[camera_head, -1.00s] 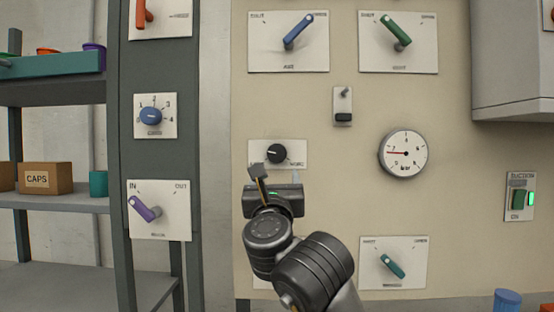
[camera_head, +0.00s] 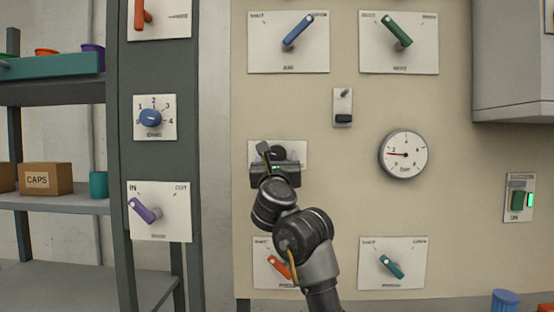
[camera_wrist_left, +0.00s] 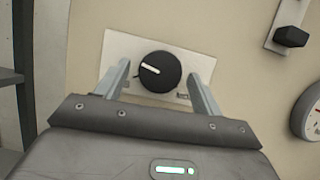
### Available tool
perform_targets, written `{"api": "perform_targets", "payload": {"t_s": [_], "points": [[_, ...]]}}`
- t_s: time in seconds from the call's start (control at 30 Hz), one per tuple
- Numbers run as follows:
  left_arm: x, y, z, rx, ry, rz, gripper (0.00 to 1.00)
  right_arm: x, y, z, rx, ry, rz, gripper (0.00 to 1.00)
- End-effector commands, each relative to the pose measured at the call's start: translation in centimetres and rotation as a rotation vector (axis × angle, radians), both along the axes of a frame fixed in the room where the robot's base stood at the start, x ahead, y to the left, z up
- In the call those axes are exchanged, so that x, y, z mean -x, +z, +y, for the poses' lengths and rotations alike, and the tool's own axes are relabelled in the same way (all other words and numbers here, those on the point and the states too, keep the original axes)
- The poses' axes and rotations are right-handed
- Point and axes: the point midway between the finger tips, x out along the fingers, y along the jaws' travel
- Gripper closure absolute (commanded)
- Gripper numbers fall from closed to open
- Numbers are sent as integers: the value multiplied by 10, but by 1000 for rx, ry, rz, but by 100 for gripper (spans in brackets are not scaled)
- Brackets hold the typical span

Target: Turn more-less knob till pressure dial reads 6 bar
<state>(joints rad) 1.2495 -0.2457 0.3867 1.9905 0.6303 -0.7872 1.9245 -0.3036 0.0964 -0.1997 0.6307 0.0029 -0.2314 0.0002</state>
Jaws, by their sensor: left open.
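The more-less knob (camera_wrist_left: 163,77) is round and black with a white pointer line, on a white plate (camera_wrist_left: 112,50). In the wrist view the line points left and slightly up. In the head view the knob (camera_head: 278,153) is partly hidden by my left gripper (camera_head: 277,156). My left gripper (camera_wrist_left: 158,70) is open, its fingers on either side of the knob with gaps showing; I cannot tell how deep they reach. The round white pressure dial (camera_head: 403,165) has a red needle pointing left, near the 2 mark. My right gripper is not in view.
A small black switch (camera_head: 343,118) sits above right of the knob. An orange lever (camera_head: 279,266) is below, close to my arm, and a teal lever (camera_head: 391,266) is to its right. Blue (camera_head: 297,31) and green (camera_head: 397,30) levers are above. Shelves stand at the left.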

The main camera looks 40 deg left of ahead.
Motion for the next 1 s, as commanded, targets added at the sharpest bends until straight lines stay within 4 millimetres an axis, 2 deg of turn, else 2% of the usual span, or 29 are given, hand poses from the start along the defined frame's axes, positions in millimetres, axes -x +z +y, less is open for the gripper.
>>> {"api": "perform_targets", "payload": {"t_s": [0.1, 0.43, 0.77, 1.0], "points": [[0, 0, 0, 0, 0, 0, 33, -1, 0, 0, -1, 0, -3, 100], [0, 0, 0, 0, 0, 0, 76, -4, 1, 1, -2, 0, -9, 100], [1, -1, 0, -35, 0, 27, 77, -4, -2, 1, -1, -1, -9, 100], [2, -1, 2, -154, 1, 116, 77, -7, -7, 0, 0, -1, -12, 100]]}}
